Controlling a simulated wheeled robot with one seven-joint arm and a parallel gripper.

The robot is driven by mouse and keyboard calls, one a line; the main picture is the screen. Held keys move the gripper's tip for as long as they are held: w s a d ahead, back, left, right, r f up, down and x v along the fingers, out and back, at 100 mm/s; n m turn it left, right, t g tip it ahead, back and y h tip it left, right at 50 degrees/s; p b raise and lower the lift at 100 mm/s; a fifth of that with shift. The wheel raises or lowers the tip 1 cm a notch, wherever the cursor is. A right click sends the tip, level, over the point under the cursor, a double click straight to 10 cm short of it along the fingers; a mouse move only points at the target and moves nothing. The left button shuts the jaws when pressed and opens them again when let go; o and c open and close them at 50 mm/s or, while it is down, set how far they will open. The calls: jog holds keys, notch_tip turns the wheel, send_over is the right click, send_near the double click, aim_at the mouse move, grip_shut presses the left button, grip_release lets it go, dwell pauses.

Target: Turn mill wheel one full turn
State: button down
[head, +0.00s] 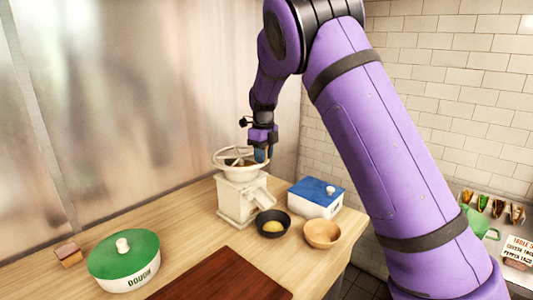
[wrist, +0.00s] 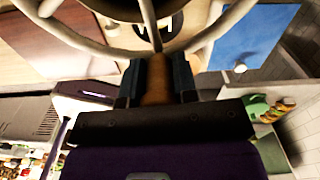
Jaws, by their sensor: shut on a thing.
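The mill (head: 242,200) is a cream-coloured box with a chute, standing on the wooden counter. Its spoked wheel (head: 226,155) lies flat on top and also shows close up in the wrist view (wrist: 75,40). My gripper (head: 262,155) is at the wheel's right side, pointing down. In the wrist view my gripper (wrist: 157,80) is shut on the wheel's brown wooden handle (wrist: 155,85), with a dark finger on each side. The far side of the handle is hidden in the head view.
A black bowl (head: 272,231) with yellow contents sits by the chute, beside an empty wooden bowl (head: 322,234). A blue-lidded white box (head: 316,194) is right of the mill. A green-lidded dough tub (head: 124,254) and a brown board (head: 225,280) are nearer.

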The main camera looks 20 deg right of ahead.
jog(key=shift+s+a, duration=0.25)
jog(key=shift+a, duration=0.3)
jog(key=c, duration=0.9)
grip_release()
notch_tip(320, 180, up, 10)
jog(key=shift+r, duration=0.4)
